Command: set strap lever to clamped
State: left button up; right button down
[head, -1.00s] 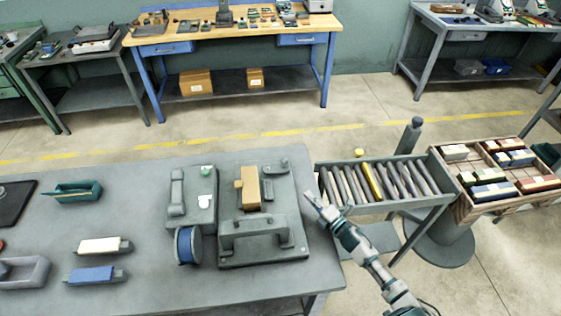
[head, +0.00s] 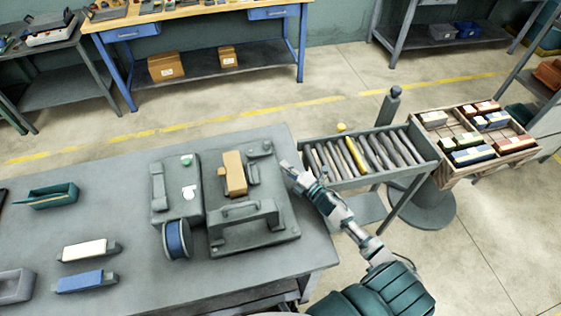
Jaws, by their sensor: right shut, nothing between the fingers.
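A grey fixture plate (head: 283,225) lies on the grey table, with an orange-tan block (head: 234,173) near its back. A grey bridge-shaped part with a bar handle (head: 243,215) stands at the plate's front. I cannot tell for sure which part is the strap lever or its setting. My right gripper (head: 288,167) is shut and empty. It appears beside the plate's back right edge, apart from the block; its height above the table is hard to judge. My left gripper is out of view.
A grey box with a green button (head: 187,160) and a blue-faced reel (head: 177,239) stand left of the plate. A roller conveyor (head: 370,155) and a wooden crate (head: 480,157) are at the right. White and blue blocks lie at the table's left.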

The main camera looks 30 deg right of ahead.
jog(key=x, duration=0.7)
jog(key=shift+w+d, duration=0.15)
jog(key=shift+d, duration=0.05)
jog(key=shift+w+a+r, duration=0.1)
jog(key=shift+w+a, duration=0.2)
jog(key=shift+w, duration=0.3)
jog(key=shift+d, duration=0.1)
